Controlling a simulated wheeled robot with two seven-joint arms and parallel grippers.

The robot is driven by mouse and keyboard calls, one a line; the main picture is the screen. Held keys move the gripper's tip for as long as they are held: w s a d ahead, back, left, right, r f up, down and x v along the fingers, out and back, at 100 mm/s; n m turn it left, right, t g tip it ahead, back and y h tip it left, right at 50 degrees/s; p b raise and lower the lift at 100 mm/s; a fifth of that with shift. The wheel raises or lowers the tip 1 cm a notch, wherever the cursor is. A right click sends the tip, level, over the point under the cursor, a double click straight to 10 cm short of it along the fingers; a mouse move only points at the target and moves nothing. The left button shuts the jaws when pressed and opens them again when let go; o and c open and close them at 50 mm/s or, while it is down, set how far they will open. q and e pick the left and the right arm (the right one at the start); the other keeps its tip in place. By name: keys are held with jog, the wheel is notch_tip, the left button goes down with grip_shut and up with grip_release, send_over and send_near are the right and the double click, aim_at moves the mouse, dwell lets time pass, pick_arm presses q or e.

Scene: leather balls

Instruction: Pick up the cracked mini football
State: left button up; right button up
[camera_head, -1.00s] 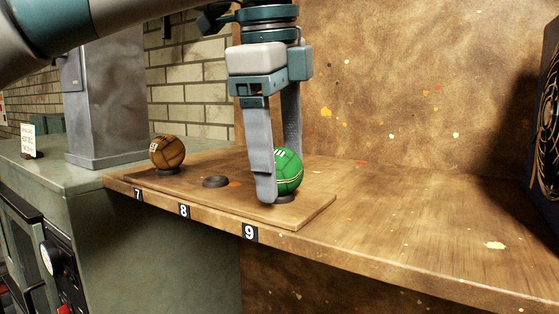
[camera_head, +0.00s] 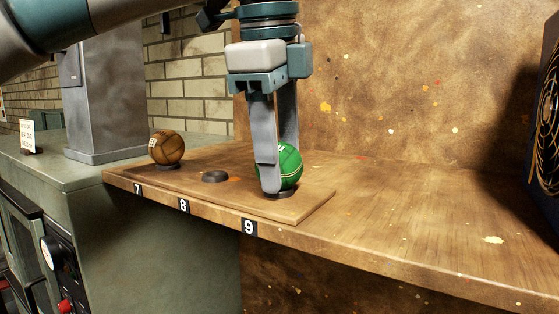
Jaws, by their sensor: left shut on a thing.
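A green ball (camera_head: 291,167) with pale seam lines sits at the spot marked 9 on the wooden board. A dark ring shows under it. My left gripper (camera_head: 277,172) points down from above and is shut on the green ball, with one finger in front of it and the other behind. The front finger hides the ball's left part. A brown ball (camera_head: 166,147) with a pale patch rests on a dark ring at the spot marked 7. I cannot make out cracks on either ball. My right gripper is not in view.
The dark ring (camera_head: 215,176) at the spot marked 8 is empty. The wooden shelf (camera_head: 420,215) is clear to the right, up to a dark patterned object (camera_head: 546,130). A paint-flecked wall stands behind. A grey-green cabinet (camera_head: 150,235) with knobs is at the left.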

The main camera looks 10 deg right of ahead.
aim_at(287, 145)
pick_arm(q)
jog(key=shift+r, duration=0.15)
jog(key=r+p, duration=0.2)
jog(key=r, duration=0.1)
jog(key=r+p, duration=0.1)
jog(key=shift+s+d+r, duration=0.25)
jog(key=shift+d+r, duration=0.1)
jog(key=shift+d, duration=0.05)
jog(key=s+d+r+p, duration=0.2)
jog(key=s+d+r, duration=0.3)
jog(key=d, duration=0.4)
jog(key=shift+s+d+r, duration=0.15)
jog(key=shift+d+r, duration=0.05)
jog(key=shift+r, duration=0.3)
jog(key=shift+a, duration=0.1)
